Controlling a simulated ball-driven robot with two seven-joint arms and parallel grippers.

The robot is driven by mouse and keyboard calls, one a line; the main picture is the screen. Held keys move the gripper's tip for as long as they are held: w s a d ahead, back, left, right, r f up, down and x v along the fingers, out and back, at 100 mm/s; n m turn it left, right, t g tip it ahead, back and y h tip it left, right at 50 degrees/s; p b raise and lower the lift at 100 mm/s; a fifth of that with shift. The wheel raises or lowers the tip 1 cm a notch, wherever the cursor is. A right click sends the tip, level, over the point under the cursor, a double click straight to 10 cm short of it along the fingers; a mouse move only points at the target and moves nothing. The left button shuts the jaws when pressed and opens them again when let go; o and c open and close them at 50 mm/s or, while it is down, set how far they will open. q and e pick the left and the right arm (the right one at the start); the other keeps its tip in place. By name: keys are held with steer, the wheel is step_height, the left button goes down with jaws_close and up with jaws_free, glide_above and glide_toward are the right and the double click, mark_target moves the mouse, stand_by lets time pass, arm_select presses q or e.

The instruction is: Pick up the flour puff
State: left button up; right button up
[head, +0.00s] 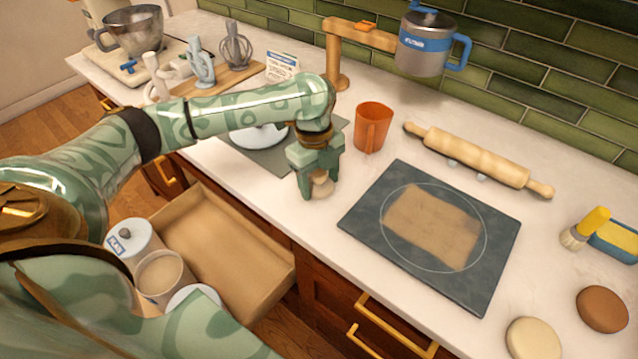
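A small beige, rounded thing (321,185), which looks like the flour puff, stands at the counter's front edge, left of the dark mat. My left gripper (319,182) reaches down over it from above, with one finger on each side. The fingers are apart with the puff between them, and they hide part of it. I cannot tell whether they press on it or whether it touches the counter. My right gripper is not in view.
An orange cup (373,128) stands close behind my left gripper. A dark mat (487,283) with flattened brown dough (430,226) lies to the right, below a rolling pin (480,159). An open drawer (268,296) sits below the counter front.

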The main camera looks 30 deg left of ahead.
mark_target(320, 173)
arm_select(q)
steer(key=c, duration=0.5)
steer(key=shift+r+p, duration=0.3)
steer(key=shift+r, duration=0.2)
step_height(320, 173, up, 3)
steer(key=shift+w+f+p, duration=0.1)
steer(key=shift+p, duration=0.75)
steer(key=s+d+r+p, duration=0.2)
steer(key=s+r, duration=0.1)
steer(key=s, duration=0.1)
steer(key=s+d+r+p, duration=0.2)
steer(key=s+r, duration=0.1)
steer(key=s, duration=0.1)
steer(key=s+d+r+p, duration=0.2)
steer(key=s+r, duration=0.1)
steer(key=s, duration=0.1)
steer(key=shift+s+d+r+p, duration=0.15)
steer(key=shift+s+d+p, duration=0.1)
steer(key=shift+s+p, duration=0.05)
steer(key=shift+o, duration=1)
